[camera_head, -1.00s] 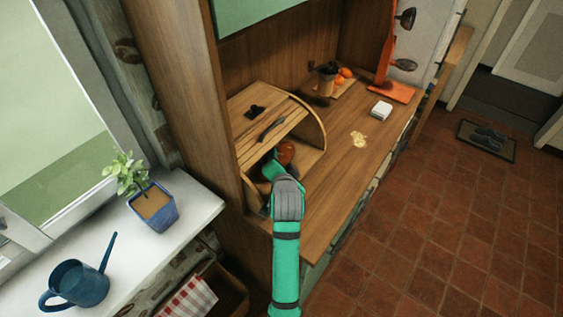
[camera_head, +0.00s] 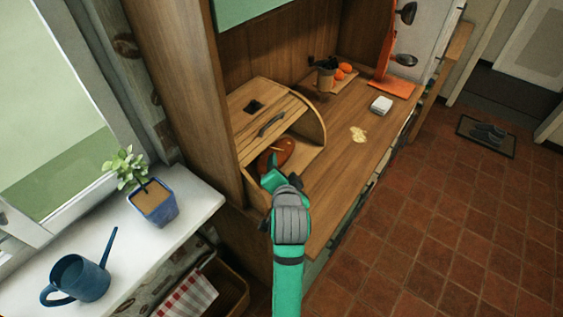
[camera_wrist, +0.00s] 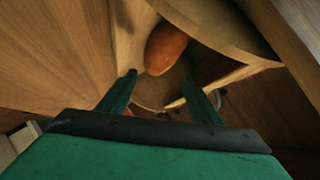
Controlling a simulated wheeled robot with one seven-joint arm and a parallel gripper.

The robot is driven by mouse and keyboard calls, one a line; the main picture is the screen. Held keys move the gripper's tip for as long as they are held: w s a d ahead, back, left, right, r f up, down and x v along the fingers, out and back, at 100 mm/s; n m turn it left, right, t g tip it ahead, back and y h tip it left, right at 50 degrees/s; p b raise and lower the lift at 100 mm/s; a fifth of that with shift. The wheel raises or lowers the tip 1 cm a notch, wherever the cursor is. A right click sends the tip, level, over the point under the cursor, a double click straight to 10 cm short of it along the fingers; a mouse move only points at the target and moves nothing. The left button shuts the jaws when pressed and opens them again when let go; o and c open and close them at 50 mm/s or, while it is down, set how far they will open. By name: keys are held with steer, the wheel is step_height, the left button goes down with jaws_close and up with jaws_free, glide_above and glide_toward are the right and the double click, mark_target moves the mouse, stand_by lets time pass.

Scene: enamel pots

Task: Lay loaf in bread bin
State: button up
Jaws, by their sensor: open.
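The loaf (camera_head: 277,154) is reddish brown and lies inside the wooden bread bin (camera_head: 306,160), whose front is open below a slatted lid with a dark handle. The loaf also shows in the wrist view (camera_wrist: 166,48), beyond my fingertips. My gripper (camera_head: 270,178) is at the bin's open front, just short of the loaf. In the wrist view its two green fingers (camera_wrist: 160,88) are spread apart with nothing between them, and a gap shows between them and the loaf. My gripper and wrist hide the front lower part of the bin in the head view.
The bin stands on a wooden counter with a tall side panel (camera_head: 190,90) at its left. To the right are a pale yellow patch (camera_head: 358,134), a white block (camera_head: 381,105), oranges (camera_head: 344,69) and an orange stand (camera_head: 392,88). The counter's front is clear.

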steer(key=v, duration=0.3)
steer(key=shift+s, duration=0.15)
stand_by(0.5)
